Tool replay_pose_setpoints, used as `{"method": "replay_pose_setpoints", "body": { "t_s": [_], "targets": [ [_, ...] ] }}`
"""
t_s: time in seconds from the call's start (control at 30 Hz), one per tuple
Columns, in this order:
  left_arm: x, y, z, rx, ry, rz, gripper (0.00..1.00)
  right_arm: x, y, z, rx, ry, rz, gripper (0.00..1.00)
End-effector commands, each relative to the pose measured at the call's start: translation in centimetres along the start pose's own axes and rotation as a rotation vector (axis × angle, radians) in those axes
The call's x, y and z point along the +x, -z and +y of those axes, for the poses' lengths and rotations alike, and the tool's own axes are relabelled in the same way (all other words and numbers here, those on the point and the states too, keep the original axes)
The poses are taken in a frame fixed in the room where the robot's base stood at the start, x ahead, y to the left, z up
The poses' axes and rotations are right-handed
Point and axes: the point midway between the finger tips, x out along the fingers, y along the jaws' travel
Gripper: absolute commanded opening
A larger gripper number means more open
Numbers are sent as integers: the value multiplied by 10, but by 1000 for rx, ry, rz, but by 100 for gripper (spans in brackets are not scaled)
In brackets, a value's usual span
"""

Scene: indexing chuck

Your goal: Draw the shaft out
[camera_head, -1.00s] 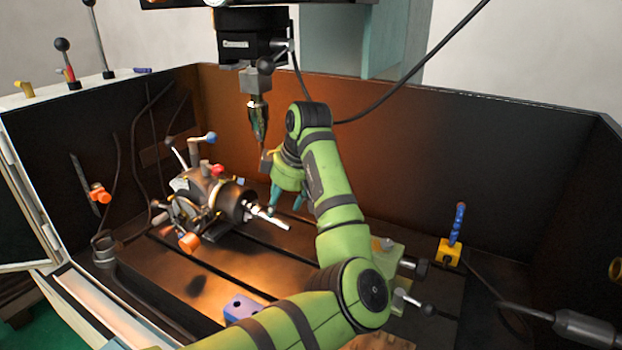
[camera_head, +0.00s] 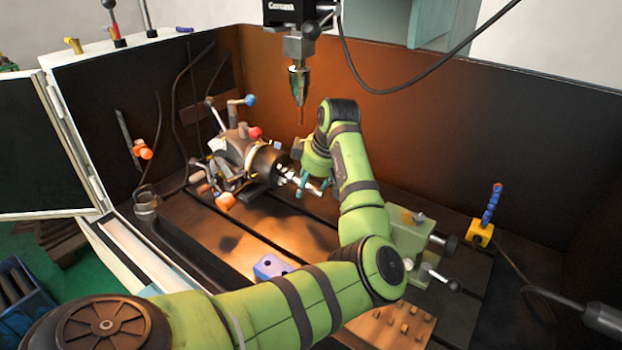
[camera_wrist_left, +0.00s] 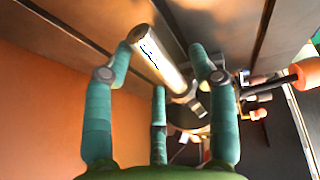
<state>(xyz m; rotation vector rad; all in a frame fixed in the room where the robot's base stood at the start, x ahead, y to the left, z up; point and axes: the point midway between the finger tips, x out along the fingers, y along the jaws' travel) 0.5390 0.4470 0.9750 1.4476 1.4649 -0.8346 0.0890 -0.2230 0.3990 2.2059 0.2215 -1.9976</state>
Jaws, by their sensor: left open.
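The shaft (camera_head: 311,187) is a bright metal rod sticking out of the dark round chuck (camera_head: 268,166) of the indexing head. My left gripper (camera_head: 313,187) has teal fingers and hangs at the shaft's outer end, its fingers partly overlapping it. In the left wrist view the shaft (camera_wrist_left: 158,58) lies between the spread fingers of the left gripper (camera_wrist_left: 160,75), two on one side and one on the other as far as I can tell. The fingers look open, and contact is unclear. The shaft's inner end is hidden in the chuck. My right gripper is out of view.
A drill chuck with a pointed tool (camera_head: 299,85) hangs above and behind the gripper. A green vise (camera_head: 412,240) stands to the right. A blue-violet block (camera_head: 272,266) and a yellow base with a blue hose (camera_head: 482,234) are on the slotted table.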

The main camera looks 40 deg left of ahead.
Motion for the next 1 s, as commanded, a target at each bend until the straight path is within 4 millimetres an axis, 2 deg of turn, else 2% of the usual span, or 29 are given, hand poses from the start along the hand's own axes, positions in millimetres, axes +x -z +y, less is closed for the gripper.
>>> {"method": "replay_pose_setpoints", "body": {
  "t_s": [0.03, 0.13, 0.17, 0.27, 0.3, 0.33, 0.37, 1.0],
  "targets": [
    [0, 0, 0, 0, 0, 0, 46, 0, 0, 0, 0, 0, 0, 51],
    [0, 0, 0, 0, 0, 0, 6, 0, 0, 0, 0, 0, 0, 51],
    [0, 0, 0, 0, 0, 0, 0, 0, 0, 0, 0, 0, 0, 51],
    [0, 0, 0, 0, 1, 0, 0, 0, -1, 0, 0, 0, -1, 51],
    [0, 0, 0, 0, 1, 0, 17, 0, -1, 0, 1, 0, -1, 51],
    [0, 0, 0, 0, 1, 0, 5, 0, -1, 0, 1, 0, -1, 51],
    [0, 0, 0, 0, 1, 0, 0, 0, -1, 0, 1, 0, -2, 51],
    [-2, 1, 0, -3, 2, -25, 0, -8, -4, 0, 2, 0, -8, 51]
  ]
}}
